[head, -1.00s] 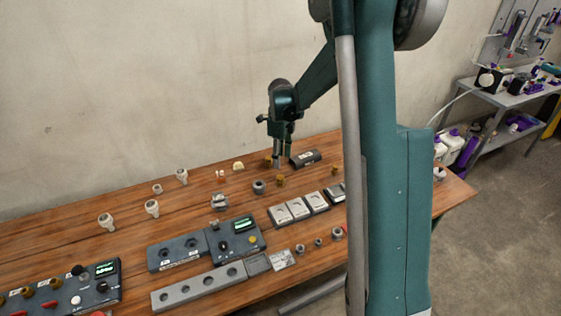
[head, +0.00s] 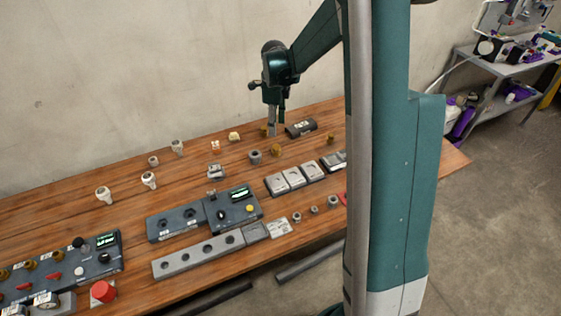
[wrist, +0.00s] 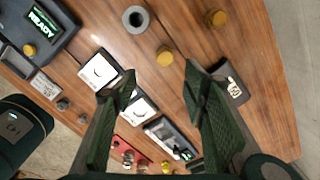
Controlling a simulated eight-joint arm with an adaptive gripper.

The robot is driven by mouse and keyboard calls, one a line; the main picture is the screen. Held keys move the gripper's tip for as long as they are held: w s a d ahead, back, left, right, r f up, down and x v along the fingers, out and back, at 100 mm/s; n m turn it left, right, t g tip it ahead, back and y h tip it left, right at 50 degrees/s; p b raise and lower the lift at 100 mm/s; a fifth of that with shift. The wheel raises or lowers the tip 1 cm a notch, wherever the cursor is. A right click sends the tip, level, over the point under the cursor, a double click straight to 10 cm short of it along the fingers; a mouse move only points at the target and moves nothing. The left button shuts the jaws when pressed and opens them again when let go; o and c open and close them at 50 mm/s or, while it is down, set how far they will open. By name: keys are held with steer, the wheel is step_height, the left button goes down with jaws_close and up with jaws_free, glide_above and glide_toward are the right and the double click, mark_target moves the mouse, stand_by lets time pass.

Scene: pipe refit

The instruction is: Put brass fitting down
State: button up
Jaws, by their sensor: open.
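My gripper (head: 276,130) is open and empty above the back right part of the wooden table. In the wrist view its two dark fingers (wrist: 160,84) stand wide apart. A brass fitting (head: 277,152) stands upright on the table just in front of the gripper; in the wrist view a brass fitting (wrist: 165,57) stands just beyond the gap between the fingertips. Another brass fitting (wrist: 216,18) is farther off, near a dark block (wrist: 236,90). In the head view a brass piece (head: 264,131) is left of the fingers, and another (head: 330,139) is to the right.
A grey ring (head: 255,156) stands left of the front fitting. A row of pale square plates (head: 293,177) lies in front. The dark block (head: 300,129) is close at right. Control boxes (head: 205,213) and a grey holed bar (head: 199,253) fill the front left. Bare wood surrounds the fittings.

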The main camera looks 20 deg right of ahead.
steer(key=s+a+r+n+t, duration=0.2)
steer(key=s+a+r+n, duration=0.2)
steer(key=s+r+n, duration=0.3)
steer(key=s+a+r+n+t, duration=0.1)
steer(key=s+a+r+n, duration=0.4)
steer(key=s+r, duration=0.45)
steer(key=s+a+n+t, duration=0.2)
steer(key=s+n, duration=0.4)
steer(key=s, duration=0.3)
steer(key=s+a+n+t, duration=0.1)
steer(key=s+a+n, duration=0.2)
steer(key=s+n, duration=0.4)
steer(key=shift+s+r+n+t, duration=0.3)
steer(key=shift+s+r+t, duration=0.1)
steer(key=shift+s, duration=1.3)
steer(key=shift+a, duration=0.1)
stand_by(3.0)
